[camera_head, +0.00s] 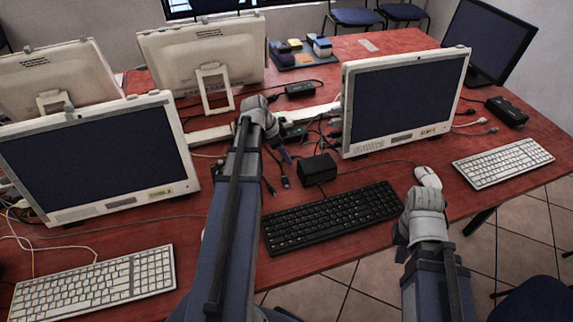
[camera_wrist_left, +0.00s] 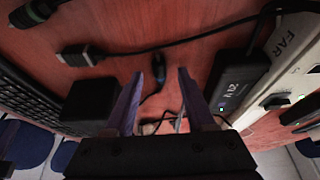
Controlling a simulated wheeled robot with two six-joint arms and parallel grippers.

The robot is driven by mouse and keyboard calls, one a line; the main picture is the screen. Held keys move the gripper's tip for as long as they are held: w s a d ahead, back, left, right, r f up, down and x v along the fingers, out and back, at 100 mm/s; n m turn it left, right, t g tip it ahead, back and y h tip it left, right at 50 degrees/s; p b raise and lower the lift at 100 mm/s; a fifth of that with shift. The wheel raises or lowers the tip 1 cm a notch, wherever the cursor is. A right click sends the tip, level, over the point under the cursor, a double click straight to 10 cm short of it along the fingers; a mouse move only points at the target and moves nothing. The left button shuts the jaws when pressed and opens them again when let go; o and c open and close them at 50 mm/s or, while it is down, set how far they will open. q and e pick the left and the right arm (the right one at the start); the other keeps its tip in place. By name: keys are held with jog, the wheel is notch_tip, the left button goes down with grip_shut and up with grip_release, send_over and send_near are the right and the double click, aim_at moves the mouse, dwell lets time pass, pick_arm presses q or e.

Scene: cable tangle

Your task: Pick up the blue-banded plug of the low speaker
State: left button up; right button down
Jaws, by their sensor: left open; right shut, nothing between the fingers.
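The low black box (camera_head: 318,168), which may be the low speaker, stands behind the black keyboard; it is also in the left wrist view (camera_wrist_left: 91,104). My left gripper (camera_wrist_left: 160,73) is open, fingers pointing down at the desk, with nothing held. A dark plug or cable end (camera_wrist_left: 152,88) lies between its fingers in the picture; I cannot make out a blue band on it. Two other black plugs lie nearby: one (camera_head: 285,182) also in the left wrist view (camera_wrist_left: 72,56), another (camera_head: 271,189). My right gripper (camera_head: 408,242) is shut and empty by the front edge, its fingers mostly hidden.
A black adapter with a green light (camera_wrist_left: 238,85) lies beside a pale strip (camera_wrist_left: 285,65). The black keyboard (camera_head: 330,216) is in front, the white mouse (camera_head: 428,177) beyond my right wrist. A monitor (camera_head: 405,98) stands right of the cable tangle.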

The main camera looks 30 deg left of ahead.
pick_arm(q)
jog(key=shift+f, duration=0.15)
grip_shut()
dwell(0.4)
